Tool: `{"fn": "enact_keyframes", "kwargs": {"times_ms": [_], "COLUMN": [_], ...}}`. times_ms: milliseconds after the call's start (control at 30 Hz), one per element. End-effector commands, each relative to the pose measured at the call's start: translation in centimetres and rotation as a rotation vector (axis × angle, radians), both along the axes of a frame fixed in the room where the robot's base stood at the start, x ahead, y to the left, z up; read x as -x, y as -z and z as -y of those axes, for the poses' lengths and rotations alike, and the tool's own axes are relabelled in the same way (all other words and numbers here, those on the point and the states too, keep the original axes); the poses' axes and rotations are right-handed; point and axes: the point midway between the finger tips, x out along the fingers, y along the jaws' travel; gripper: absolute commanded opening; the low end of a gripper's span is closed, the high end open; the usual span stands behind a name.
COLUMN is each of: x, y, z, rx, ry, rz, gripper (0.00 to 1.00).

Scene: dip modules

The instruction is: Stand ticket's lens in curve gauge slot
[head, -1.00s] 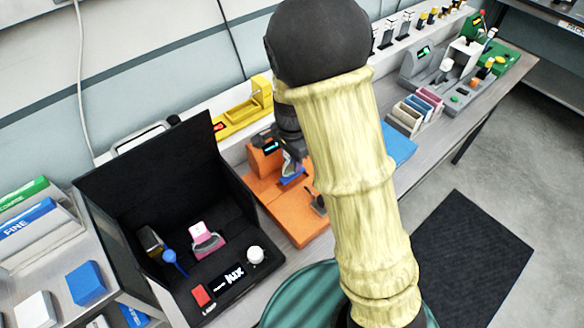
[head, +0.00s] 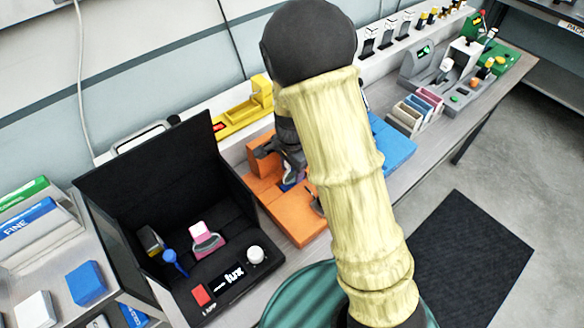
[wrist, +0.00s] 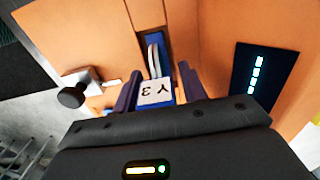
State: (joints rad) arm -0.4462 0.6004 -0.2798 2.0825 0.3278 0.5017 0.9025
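The orange curve gauge (head: 300,224) stands on the bench right of the black lightbox; in the wrist view its orange body (wrist: 222,35) and lit display (wrist: 262,78) show. My gripper (wrist: 160,82) is low over it, partly hidden by my arm in the head view. Its two dark fingers sit on either side of a blue-edged lens tab with a white label (wrist: 157,92) and appear shut on it. The pale curved lens edge (wrist: 153,55) stands beyond the tab, in line with a narrow blue-lined slot. How deep it sits is hidden. The ticket is not identifiable.
The open black lightbox (head: 155,185) holds a pink-tagged lens (head: 206,238) and small parts. A yellow fixture (head: 240,115) stands behind the gauge, a blue block (head: 395,145) right of it. A black knob (wrist: 72,97) projects beside the gauge's body.

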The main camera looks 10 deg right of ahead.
Motion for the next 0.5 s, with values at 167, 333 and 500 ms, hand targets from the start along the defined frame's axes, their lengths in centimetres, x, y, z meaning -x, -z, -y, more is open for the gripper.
{"fn": "enact_keyframes", "kwargs": {"times_ms": [167,333,500], "x": [0.0,0.0,-0.1], "y": [0.0,-0.2,-1.5], "z": [0.0,0.0,-0.1], "rx": [0.0,0.0,-0.001], "ry": [0.0,0.0,-0.001], "rz": [0.0,0.0,0.004], "gripper": [0.49,0.49,0.49]}}
